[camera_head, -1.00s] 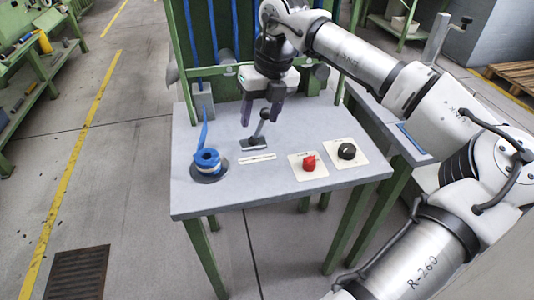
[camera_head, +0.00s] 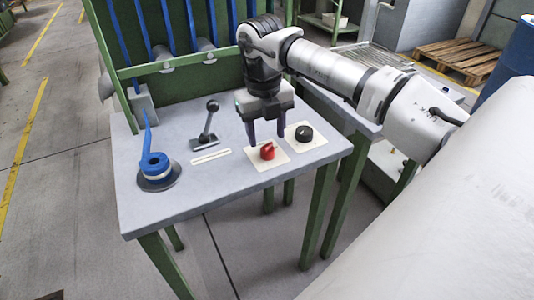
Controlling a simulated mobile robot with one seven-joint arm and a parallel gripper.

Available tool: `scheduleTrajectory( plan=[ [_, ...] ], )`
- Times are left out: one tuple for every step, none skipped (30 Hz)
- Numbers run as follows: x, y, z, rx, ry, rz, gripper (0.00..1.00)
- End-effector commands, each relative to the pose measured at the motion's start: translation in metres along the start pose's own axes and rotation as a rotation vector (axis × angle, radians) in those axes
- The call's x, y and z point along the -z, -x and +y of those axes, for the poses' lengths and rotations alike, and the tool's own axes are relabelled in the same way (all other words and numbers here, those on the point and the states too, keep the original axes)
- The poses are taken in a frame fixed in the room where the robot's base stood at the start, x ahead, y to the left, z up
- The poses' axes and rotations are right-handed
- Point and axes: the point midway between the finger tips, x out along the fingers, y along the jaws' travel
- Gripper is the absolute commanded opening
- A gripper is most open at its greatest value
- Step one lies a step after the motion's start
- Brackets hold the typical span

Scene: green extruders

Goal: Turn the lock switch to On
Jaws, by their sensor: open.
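A red rotary knob (camera_head: 267,151) sits on a white square plate at the front right of the grey table. A black round knob (camera_head: 304,133) sits on a second white plate just right of it. The plate labels are too small to read, so I cannot tell which knob is the lock switch. My gripper (camera_head: 267,138) points down with its fingers open and empty. The fingertips are just above and behind the red knob, one toward each side of it. I cannot tell whether they touch it.
A lever with a black ball (camera_head: 209,118) stands upright left of my gripper. Green panels with blue strips rise behind.

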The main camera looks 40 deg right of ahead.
Motion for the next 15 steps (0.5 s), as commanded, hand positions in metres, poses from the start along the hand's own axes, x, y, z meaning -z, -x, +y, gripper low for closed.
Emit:
scheduleTrajectory(
  plan=[
    [0.0, -0.018, 0.0, -0.001, 0.0, 0.001, 0.52],
    [0.0, -0.022, 0.001, -0.001, 0.0, 0.0, 0.52],
    [0.0, -0.028, 0.001, -0.002, 0.0, 0.0, 0.52],
    [0.0, -0.032, 0.001, -0.002, 0.001, 0.0, 0.52],
    [0.0, -0.035, 0.001, -0.002, 0.001, 0.0, 0.52],
    [0.0, -0.038, 0.001, -0.002, 0.001, -0.001, 0.52],
    [0.0, -0.04, 0.001, -0.001, 0.001, -0.001, 0.52],
    [0.0, -0.041, 0.001, -0.001, 0.001, -0.001, 0.52],
    [0.0, -0.042, 0.001, -0.001, 0.001, -0.001, 0.52],
    [0.0, -0.042, 0.001, -0.001, 0.001, -0.001, 0.52],
    [0.0, -0.042, 0.001, -0.001, 0.001, -0.001, 0.52],
    [0.0, -0.042, 0.001, -0.001, 0.001, -0.001, 0.52],
    [0.0, -0.042, 0.001, -0.001, 0.001, -0.001, 0.52],
    [0.0, -0.042, 0.001, -0.001, 0.001, -0.001, 0.52],
    [0.0, -0.042, 0.001, -0.001, 0.001, -0.001, 0.52]
  ],
)
